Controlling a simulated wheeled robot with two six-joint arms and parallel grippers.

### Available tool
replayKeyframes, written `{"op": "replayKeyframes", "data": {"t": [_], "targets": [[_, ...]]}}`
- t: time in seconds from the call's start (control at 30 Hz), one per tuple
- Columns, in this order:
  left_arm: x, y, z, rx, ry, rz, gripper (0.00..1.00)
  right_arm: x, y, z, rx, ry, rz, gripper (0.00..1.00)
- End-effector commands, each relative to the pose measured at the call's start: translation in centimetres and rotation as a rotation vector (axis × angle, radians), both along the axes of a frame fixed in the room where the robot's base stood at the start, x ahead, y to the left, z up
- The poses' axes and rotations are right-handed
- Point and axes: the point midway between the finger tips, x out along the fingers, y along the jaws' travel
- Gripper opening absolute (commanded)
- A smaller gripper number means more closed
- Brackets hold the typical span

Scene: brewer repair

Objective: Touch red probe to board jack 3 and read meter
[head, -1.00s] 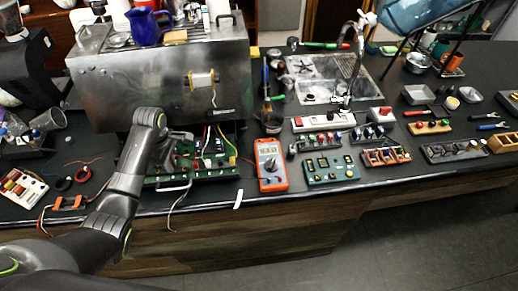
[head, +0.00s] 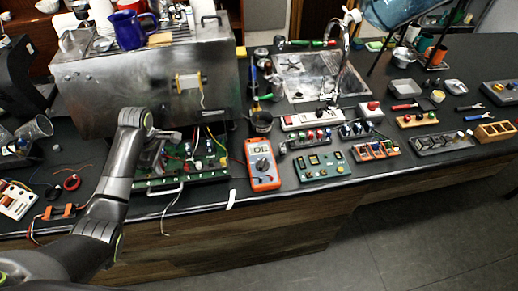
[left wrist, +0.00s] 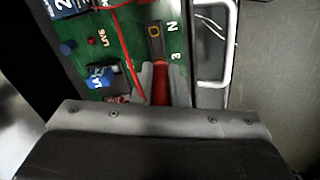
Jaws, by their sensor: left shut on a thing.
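The red probe (left wrist: 160,88) is between the fingers of my left gripper (left wrist: 160,84), which is shut on it above the green board (left wrist: 88,57) in the left wrist view. Its tip lies near a dark jack block and white markings that look like "N" and "3"; I cannot tell whether it touches. In the head view my left gripper (head: 157,158) is over the left part of the board (head: 205,165), in front of the steel brewer (head: 100,95). The orange meter (head: 262,166) stands right of the board; its display is too small to read. My right gripper is not in view.
A green panel (head: 323,168) lies right of the meter. A sink (head: 320,78) is behind it. A white strip (head: 232,199) hangs at the counter's front edge.

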Motion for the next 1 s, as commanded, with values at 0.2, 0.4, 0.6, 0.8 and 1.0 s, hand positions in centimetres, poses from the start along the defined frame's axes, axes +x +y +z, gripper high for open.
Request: {"op": "replayKeyframes", "data": {"t": [0.2,0.4,0.6,0.8,1.0], "targets": [[0.0,0.0,1.4,0.001,-0.002,0.000,0.00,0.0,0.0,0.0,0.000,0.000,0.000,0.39],[0.1,0.1,2.6,0.002,-0.002,0.000,0.00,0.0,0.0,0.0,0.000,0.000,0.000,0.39],[0.0,0.0,3.5,0.001,-0.001,0.000,0.00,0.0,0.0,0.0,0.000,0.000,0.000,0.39],[0.0,0.0,3.7,0.001,0.000,0.000,0.00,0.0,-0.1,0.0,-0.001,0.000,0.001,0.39],[0.0,0.0,3.7,0.001,0.000,0.000,0.00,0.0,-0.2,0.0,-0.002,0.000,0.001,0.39]]}}
